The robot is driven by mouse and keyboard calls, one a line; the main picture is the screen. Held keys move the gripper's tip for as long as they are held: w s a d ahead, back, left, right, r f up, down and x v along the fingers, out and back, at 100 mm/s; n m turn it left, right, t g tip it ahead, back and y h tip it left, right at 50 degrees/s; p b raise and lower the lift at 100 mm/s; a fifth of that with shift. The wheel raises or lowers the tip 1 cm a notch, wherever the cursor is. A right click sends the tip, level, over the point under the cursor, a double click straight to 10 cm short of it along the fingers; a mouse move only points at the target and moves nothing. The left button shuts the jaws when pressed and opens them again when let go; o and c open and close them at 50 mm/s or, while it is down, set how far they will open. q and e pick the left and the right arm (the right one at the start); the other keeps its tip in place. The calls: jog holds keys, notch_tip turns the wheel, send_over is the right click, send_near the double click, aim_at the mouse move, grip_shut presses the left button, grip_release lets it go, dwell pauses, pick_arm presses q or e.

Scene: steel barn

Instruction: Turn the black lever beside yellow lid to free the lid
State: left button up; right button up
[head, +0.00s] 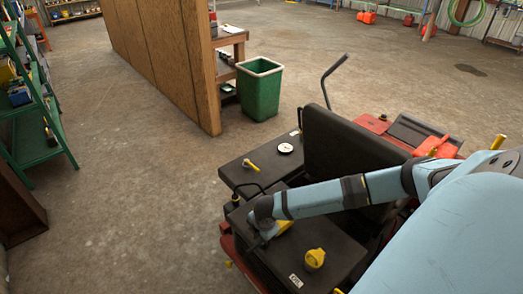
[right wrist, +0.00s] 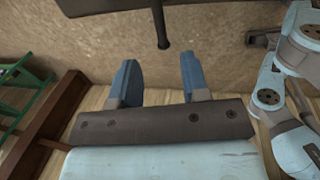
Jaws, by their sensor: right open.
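In the head view a round yellow cap (head: 315,258) sits on a black box-like top (head: 335,240) of a red machine. A flatter yellow part (head: 286,225) shows just beside my right wrist. A short black upright lever (head: 235,198) stands at the left edge of the black top. My right arm reaches in from the right and ends over this top; its gripper is mostly hidden there. In the right wrist view my right gripper (right wrist: 160,82) is open and empty. A black rod (right wrist: 162,28) lies beyond its fingertips, not touching them. My left gripper is out of view.
A second black top (head: 262,160) with a small yellow handle and a white dial lies behind. The black seat back (head: 345,150) rises beside my arm. A green bin (head: 260,92) and green shelf (head: 35,110) stand farther off.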

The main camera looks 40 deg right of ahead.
jog(key=shift+s+r, duration=0.25)
jog(key=shift+r, duration=0.85)
jog(key=shift+s+r, duration=0.2)
jog(key=shift+r, duration=0.85)
